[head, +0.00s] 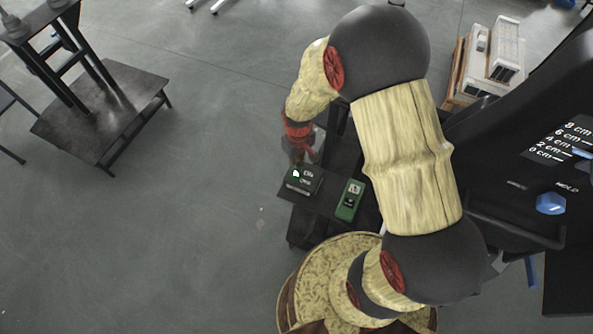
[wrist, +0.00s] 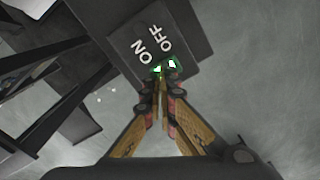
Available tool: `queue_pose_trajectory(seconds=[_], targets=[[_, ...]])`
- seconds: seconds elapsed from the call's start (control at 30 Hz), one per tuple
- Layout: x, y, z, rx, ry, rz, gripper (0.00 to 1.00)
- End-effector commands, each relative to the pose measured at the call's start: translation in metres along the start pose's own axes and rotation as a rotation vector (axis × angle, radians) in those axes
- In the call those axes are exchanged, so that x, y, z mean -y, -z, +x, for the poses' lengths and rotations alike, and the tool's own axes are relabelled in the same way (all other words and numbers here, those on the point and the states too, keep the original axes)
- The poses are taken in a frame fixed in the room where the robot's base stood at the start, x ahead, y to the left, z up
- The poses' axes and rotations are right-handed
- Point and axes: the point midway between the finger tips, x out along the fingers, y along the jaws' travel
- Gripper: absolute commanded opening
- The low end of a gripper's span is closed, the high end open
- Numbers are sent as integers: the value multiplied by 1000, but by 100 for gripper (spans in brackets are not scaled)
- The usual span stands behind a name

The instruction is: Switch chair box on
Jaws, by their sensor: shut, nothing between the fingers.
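In the wrist view a dark box (wrist: 125,42) has white ON and OFF lettering, with two green-and-white marks, likely buttons, at its near edge. My gripper (wrist: 164,82) is shut and empty, its tips at those marks. The left mark (wrist: 157,69) is below ON and the right mark (wrist: 172,64) is below OFF. Whether the tips touch either one I cannot tell. In the head view the dark box (head: 308,184) sits on a black platform, with my gripper (head: 298,162) just above its far edge. The fingertips are small and partly blend with the box there.
A green device (head: 350,200) stands right of the dark box on the same black platform (head: 318,206). A black column with a blue knob (head: 551,203) and cm markings is at the right. A black metal stand (head: 105,115) is at the left. Grey floor between is clear.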

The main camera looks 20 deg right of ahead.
Motion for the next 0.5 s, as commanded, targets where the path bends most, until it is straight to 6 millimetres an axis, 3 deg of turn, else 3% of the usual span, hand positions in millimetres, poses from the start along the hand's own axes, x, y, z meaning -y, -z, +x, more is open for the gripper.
queue_pose_trajectory(seconds=[0.5], targets=[[0, 1, -41, -2, 0, 0, 0]])
